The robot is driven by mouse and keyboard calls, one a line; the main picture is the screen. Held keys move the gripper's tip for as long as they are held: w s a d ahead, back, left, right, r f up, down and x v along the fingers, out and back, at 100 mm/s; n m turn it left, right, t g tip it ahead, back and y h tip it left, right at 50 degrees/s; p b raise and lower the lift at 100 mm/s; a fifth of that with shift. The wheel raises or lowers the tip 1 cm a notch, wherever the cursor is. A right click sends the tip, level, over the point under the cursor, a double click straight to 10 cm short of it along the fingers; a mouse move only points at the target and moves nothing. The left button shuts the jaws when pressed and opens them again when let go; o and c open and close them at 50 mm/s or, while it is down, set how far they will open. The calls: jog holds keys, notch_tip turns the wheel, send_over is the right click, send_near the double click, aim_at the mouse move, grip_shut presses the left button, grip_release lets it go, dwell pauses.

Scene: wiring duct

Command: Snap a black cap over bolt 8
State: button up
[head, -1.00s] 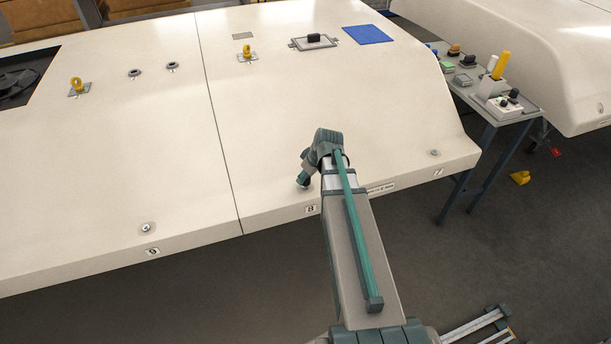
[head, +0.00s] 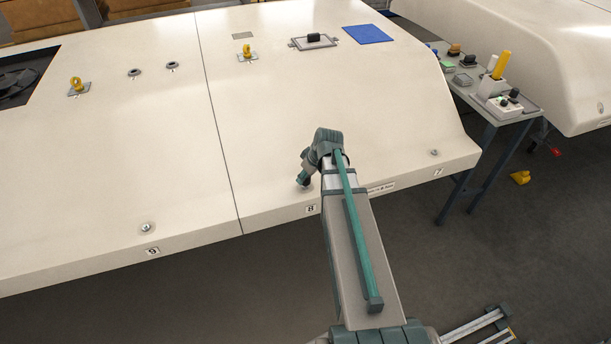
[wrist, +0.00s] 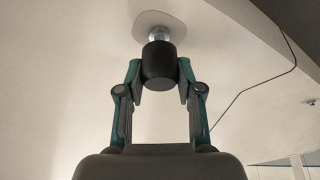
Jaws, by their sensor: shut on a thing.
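My gripper (wrist: 160,78) is shut on a black cap (wrist: 159,64) in the wrist view. Bolt 8 (wrist: 159,34) shows just beyond the cap, its shiny metal head on a round washer (wrist: 150,20) on the cream panel. The cap lines up closely with the bolt; its far edge overlaps the view of the bolt head, and I cannot tell if they touch. In the head view my gripper (head: 303,184) is at the panel's front edge, above and left of the label 8 (head: 310,209), and mostly hides the bolt and cap.
The cream panel (head: 130,120) is clear around my gripper. Bolt 9 (head: 146,227) at left and bolt 7 (head: 434,152) at right are bare. Yellow eye bolts (head: 247,51) stand farther back. A side table (head: 530,104) with small parts is at right.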

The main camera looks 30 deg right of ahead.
jog(key=shift+f+b, duration=1)
jog(key=shift+f, duration=0.4)
dwell(0.6)
jog(key=o, duration=0.8)
jog(key=shift+o, duration=0.2)
jog(key=v, duration=1.2)
